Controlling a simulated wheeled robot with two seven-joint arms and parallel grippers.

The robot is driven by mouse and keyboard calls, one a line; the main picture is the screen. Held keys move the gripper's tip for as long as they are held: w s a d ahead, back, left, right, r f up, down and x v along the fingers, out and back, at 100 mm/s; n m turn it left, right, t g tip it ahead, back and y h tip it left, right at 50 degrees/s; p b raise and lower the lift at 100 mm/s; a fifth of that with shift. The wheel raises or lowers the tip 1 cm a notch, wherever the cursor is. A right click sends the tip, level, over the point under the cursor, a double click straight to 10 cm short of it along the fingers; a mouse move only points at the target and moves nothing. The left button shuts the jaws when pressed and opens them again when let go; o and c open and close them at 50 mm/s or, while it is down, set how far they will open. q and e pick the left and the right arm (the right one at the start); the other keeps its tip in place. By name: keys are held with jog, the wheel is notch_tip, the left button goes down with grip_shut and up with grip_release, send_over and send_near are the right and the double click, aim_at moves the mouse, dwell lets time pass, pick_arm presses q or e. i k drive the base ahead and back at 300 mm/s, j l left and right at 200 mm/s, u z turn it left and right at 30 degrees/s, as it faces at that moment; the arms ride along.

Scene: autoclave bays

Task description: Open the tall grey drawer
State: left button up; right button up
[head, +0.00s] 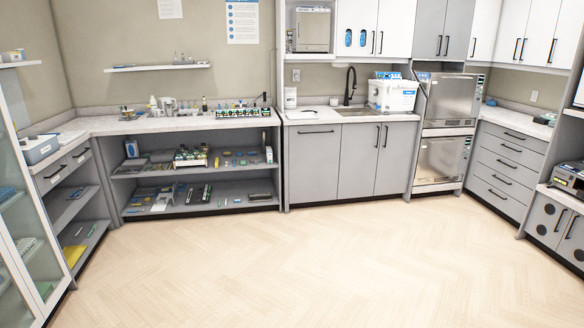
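A tall grey front (312,170) with one horizontal black handle near its top is under the counter, left of the sink cabinet. It looks like the tall grey drawer and is flush with its neighbours, so it is shut. To its right are two grey doors (356,172) with vertical black handles. A stack of wide, low grey drawers (508,161) is at the right, also shut. Neither of my grippers is in view.
The wooden floor (300,260) is wide and clear up to the cabinets. Open shelves (230,195) with small items stand left of the tall drawer. Two steel autoclaves (447,98) are stacked to the right. A glass-fronted cabinet (22,215) stands at the left edge.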

aim_at(314, 151)
jog(key=i, duration=5.25)
jog(key=i+l+u, duration=0.15)
jog(key=i, duration=0.8)
